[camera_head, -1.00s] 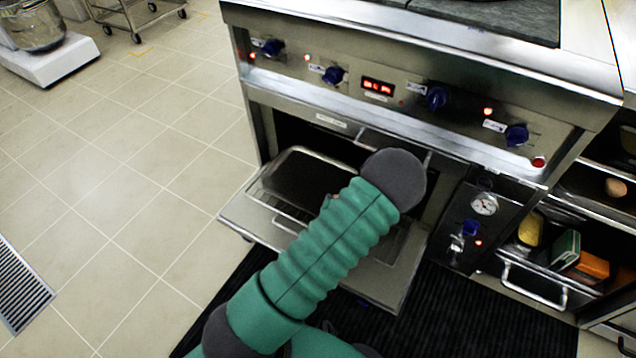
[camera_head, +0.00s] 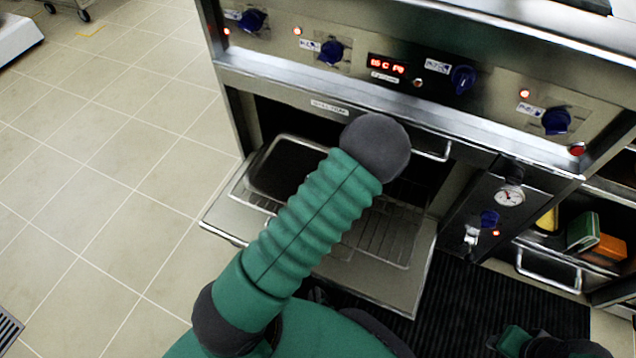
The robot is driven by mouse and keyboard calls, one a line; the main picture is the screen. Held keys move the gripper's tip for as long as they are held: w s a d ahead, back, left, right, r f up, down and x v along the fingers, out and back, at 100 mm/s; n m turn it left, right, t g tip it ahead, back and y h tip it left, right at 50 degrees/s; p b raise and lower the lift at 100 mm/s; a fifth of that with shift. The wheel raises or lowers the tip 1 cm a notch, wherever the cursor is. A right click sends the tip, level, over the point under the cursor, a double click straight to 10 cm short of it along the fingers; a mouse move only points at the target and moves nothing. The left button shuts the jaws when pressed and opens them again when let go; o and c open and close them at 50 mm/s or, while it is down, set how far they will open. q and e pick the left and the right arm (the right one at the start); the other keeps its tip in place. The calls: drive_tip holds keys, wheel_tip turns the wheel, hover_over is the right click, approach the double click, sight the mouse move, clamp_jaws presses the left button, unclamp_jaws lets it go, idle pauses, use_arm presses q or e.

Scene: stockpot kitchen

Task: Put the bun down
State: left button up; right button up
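No bun can be made out. The oven (camera_head: 345,108) is ahead with its door (camera_head: 372,285) folded down. A dark tray (camera_head: 285,165) lies on a wire rack (camera_head: 385,235) at the oven opening. A green arm of mine with a dark rounded end reaches up across the middle and covers part of the tray and rack. No gripper fingers show on it, and what lies behind it is hidden. Another dark and green part of mine shows at the bottom right edge, also without visible fingers.
A control panel with blue knobs (camera_head: 463,78) runs above the oven. A gauge (camera_head: 508,196) is to its right. A shelf with green and orange boxes (camera_head: 603,248) and a bar handle (camera_head: 548,270) is further right. Tiled floor (camera_head: 110,190) is open at left.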

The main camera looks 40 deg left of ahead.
use_arm(q)
drive_tip(key=shift+d+f, duration=0.25)
drive_tip(key=shift+f, duration=0.3)
drive_tip(key=shift+a, duration=0.1)
drive_tip(key=o, duration=1.3)
drive_tip(key=shift+o, duration=0.2)
